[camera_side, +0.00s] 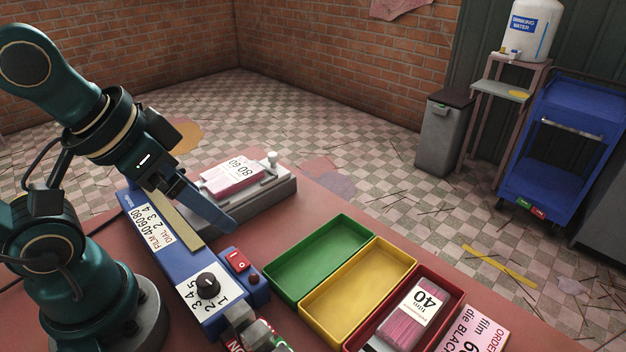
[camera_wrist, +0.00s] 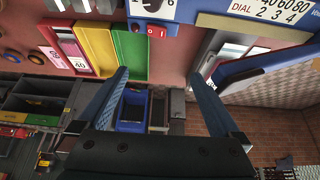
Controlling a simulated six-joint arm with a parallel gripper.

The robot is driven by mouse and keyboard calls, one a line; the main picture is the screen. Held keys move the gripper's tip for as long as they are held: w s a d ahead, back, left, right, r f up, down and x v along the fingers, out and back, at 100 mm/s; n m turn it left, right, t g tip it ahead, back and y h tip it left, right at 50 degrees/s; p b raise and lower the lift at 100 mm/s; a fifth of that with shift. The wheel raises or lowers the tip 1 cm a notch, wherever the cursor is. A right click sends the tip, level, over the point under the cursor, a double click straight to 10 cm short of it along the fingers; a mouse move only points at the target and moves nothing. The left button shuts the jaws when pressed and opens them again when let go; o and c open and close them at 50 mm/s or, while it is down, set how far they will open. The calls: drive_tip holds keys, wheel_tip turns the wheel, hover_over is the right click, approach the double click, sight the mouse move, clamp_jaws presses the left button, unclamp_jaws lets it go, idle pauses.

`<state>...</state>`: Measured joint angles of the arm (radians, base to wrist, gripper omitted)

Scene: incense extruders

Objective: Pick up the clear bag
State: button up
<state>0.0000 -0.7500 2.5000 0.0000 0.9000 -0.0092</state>
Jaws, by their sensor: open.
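Two packs of pink sticks in clear wrapping show in the side view. Another pack (camera_side: 401,327), labelled 40, lies in the red tray (camera_side: 459,297) at the front right. The 40 pack also shows in the wrist view (camera_wrist: 72,47). My gripper (camera_side: 232,226) is open and empty above the blue machine, in front of the grey device. Its two blue fingers stand wide apart in the wrist view (camera_wrist: 160,78). The fingers touch neither pack.
The blue machine (camera_side: 180,262) has a dial and a red switch (camera_side: 237,261). Empty green (camera_side: 318,226) and yellow (camera_side: 358,272) trays stand beside the red one. An order card (camera_side: 480,330) lies at the right front. Bare red tabletop shows behind the green tray.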

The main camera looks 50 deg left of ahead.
drive_tip(key=w+r+n+t, duration=0.1)
drive_tip(key=w+r+n, duration=0.3)
drive_tip(key=w+n, duration=0.65)
drive_tip(key=n+g, duration=0.2)
drive_tip(key=n, duration=2.3)
hover_over(225, 168)
drive_tip(key=s, duration=0.3)
drive_tip(key=f, duration=1.4)
drive_tip(key=shift+w+d+f, duration=0.15)
drive_tip(key=shift+w+f, duration=0.1)
drive_tip(key=shift+f, duration=0.25)
drive_tip(key=shift+x, duration=2.3)
drive_tip(key=shift+c, duration=0.3)
